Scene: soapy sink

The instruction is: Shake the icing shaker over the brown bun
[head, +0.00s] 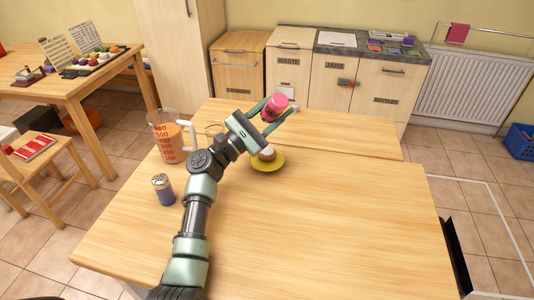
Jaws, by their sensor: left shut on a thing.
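My left gripper (272,116) is shut on a pink shaker (275,105), held tilted in the air above the table. Just below it, a brown bun with a pale top (267,154) sits on a yellow plate (269,163). My gripper and wrist cover part of the plate's left side. The shaker appears above and slightly beyond the bun in the head view. I cannot tell whether anything is falling from it. My right gripper is not in view.
A can (163,189) stands near the left edge of the wooden table (330,220). The table's right side is clear.

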